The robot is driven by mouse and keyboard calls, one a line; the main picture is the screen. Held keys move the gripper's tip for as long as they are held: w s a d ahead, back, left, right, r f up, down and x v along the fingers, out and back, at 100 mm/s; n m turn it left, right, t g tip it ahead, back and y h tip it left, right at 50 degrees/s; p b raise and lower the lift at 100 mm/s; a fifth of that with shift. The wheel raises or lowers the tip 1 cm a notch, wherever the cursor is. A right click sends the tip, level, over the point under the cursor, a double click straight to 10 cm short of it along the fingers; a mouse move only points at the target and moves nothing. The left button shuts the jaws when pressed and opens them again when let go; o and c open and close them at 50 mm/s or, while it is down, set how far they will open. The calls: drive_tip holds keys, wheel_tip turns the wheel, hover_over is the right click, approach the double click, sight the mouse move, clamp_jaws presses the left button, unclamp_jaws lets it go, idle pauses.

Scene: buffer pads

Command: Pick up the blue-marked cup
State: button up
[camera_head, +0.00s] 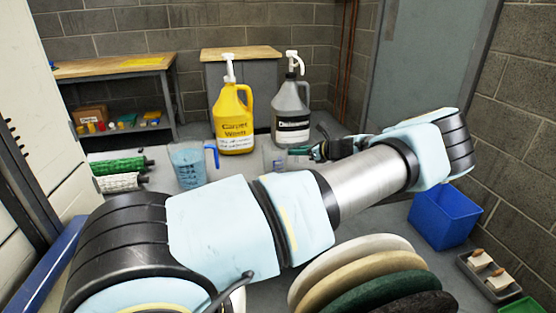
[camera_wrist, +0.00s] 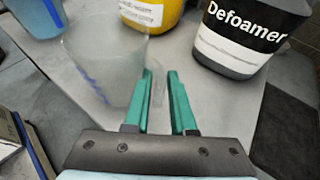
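The blue-marked cup (camera_wrist: 105,65) is a clear, translucent cup with blue marks on its left side in the wrist view. In the head view a small translucent cup (camera_head: 271,157) stands on the grey table, partly hidden by my arm and gripper. My gripper (camera_wrist: 160,75) has two green fingers, held apart with a narrow gap. The cup is just left of the left finger, which overlaps its lower right edge in the picture; I cannot tell whether they touch. A faint translucent patch shows between the fingers. In the head view my gripper (camera_head: 299,151) is right of the cup.
A clear jug with a blue handle (camera_head: 188,165) stands left. A yellow carpet-wash bottle (camera_head: 233,117) and grey defoamer bottle (camera_head: 291,110) stand behind. Rollers (camera_head: 120,166) lie far left. Round pads (camera_head: 352,262) stand in front; a blue bin (camera_head: 444,217) is right.

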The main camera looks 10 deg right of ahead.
drive_tip(key=shift+c, duration=0.2)
clamp_jaws()
drive_tip(key=shift+w, duration=0.1)
